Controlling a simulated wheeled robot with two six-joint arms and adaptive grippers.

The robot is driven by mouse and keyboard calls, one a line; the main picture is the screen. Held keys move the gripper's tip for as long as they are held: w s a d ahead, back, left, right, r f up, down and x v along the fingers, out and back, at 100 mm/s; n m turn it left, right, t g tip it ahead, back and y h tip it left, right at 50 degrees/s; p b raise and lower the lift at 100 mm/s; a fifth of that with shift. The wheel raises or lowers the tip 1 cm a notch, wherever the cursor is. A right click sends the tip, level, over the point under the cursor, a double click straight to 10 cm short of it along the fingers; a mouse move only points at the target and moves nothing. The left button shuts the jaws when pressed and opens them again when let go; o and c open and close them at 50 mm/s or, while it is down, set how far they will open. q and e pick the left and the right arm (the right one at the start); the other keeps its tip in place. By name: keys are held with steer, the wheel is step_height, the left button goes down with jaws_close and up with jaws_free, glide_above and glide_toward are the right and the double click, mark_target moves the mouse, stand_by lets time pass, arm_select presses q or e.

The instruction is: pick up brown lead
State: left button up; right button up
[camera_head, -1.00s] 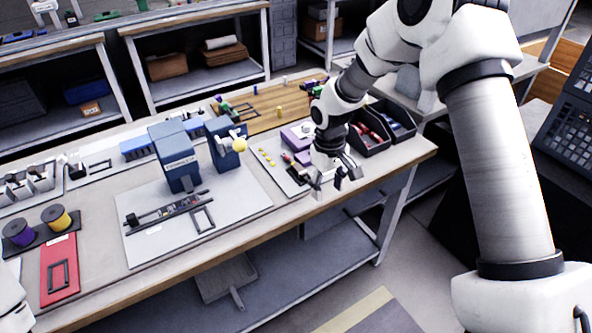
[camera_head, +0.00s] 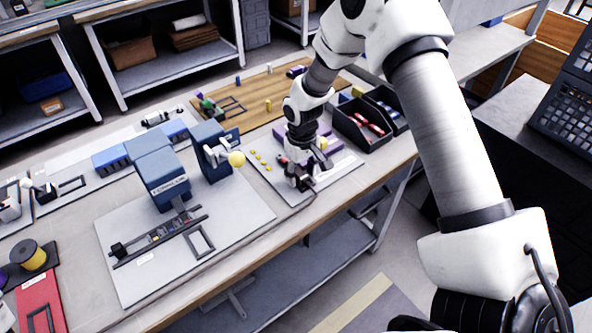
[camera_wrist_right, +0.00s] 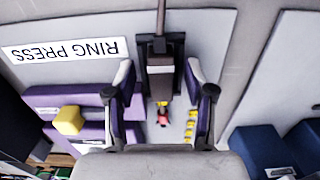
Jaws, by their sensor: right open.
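My right gripper (camera_head: 299,184) is low over the grey ring-press board (camera_head: 345,172) in the head view. In the right wrist view my right gripper (camera_wrist_right: 160,82) is open, with its two fingers apart. A dark block (camera_wrist_right: 161,72) shows between them, and a thin brownish strip (camera_wrist_right: 161,17) runs from it to the top edge. The strip may be the brown lead; I cannot tell for sure. I see no clear contact between the fingers and the strip. My left gripper is out of view.
Purple fixtures (camera_wrist_right: 68,100), a yellow block (camera_wrist_right: 68,120) and a row of yellow pieces (camera_wrist_right: 190,126) lie near the gripper. Dark bins (camera_head: 362,125) stand to the right. A blue machine (camera_head: 160,172) stands left. The table's front edge is close.

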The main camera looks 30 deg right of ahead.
steer(key=shift+s, duration=0.1)
steer(key=shift+s+r, duration=0.1)
steer(key=shift+r, duration=0.05)
steer(key=c, duration=0.5)
jaws_close()
